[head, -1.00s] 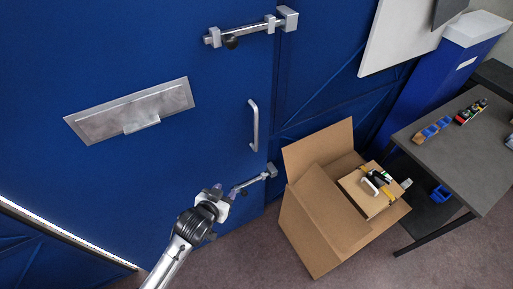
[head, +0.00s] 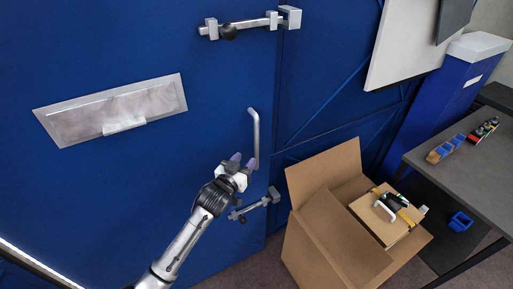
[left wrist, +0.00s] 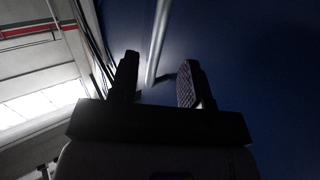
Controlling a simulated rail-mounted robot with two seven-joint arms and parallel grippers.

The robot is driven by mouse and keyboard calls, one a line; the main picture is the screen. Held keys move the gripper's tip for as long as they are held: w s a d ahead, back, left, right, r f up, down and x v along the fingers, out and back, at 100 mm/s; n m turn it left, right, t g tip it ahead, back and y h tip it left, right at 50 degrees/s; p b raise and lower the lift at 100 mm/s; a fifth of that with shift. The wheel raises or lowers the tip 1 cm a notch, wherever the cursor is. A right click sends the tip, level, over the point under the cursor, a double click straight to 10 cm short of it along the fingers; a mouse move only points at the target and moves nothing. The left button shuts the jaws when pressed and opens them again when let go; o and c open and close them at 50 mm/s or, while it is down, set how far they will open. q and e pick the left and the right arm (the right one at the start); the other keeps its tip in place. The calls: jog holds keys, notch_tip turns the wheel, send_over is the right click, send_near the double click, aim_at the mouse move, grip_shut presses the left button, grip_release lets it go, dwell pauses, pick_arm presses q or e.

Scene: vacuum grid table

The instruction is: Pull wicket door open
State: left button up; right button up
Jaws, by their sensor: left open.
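The blue wicket door (head: 215,80) fills the left of the head view and looks shut against the blue panel on its right. A vertical silver pull handle (head: 255,132) is near its right edge. My left gripper (head: 243,162) is open at the handle's lower end. In the left wrist view the handle bar (left wrist: 158,40) runs up between the directions of the two spread fingers (left wrist: 160,80); contact cannot be told. A silver bolt (head: 250,24) with a dark knob is above, and a smaller bolt (head: 254,207) is below the gripper. My right gripper is not in view.
An open cardboard box (head: 330,215) with items in it stands on the floor right of the door's edge, close to the lower bolt. A dark grey table (head: 480,190) and a blue bin (head: 462,80) are farther right. A metal letter plate (head: 110,108) is on the door.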

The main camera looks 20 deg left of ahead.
aim_at(255, 147)
pick_arm(q)
jog(key=w, duration=0.3)
jog(key=w+b, duration=0.1)
jog(key=w, duration=0.1)
jog(key=w+d, duration=0.1)
jog(key=w, duration=0.2)
jog(key=shift+w+d, duration=0.1)
jog(key=shift+w, duration=0.25)
grip_shut()
